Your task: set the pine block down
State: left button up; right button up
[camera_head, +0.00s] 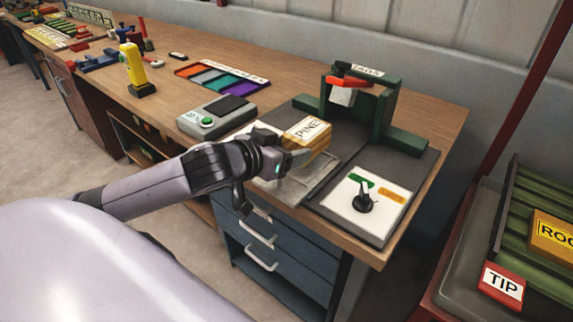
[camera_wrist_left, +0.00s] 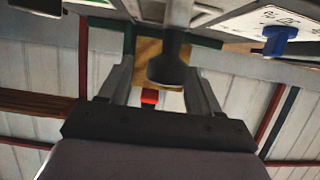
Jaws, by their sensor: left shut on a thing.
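The pine block (camera_head: 308,132) is a light wooden block with a white label reading PINE on top. My left gripper (camera_head: 296,158) is shut on it from the near left side, with the label facing up. The block is over the dark mat in front of the green frame, and I cannot tell whether it touches anything beneath. In the left wrist view my two grey fingers (camera_wrist_left: 160,88) stand either side of a tan surface, partly covered by a dark rounded part. My right gripper is not in view.
A clear shallow tray (camera_head: 309,184) lies just below the gripper. A green frame (camera_head: 385,110) with a red lever stands behind the block. A panel with a black knob (camera_head: 364,202) is to the right, and a grey device with a green button (camera_head: 207,122) to the left.

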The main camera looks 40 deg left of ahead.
pick_arm(q)
jog(key=shift+f, duration=1.75)
jog(key=shift+f, duration=0.1)
jog(key=o, duration=1.2)
jog(key=shift+f, duration=0.1)
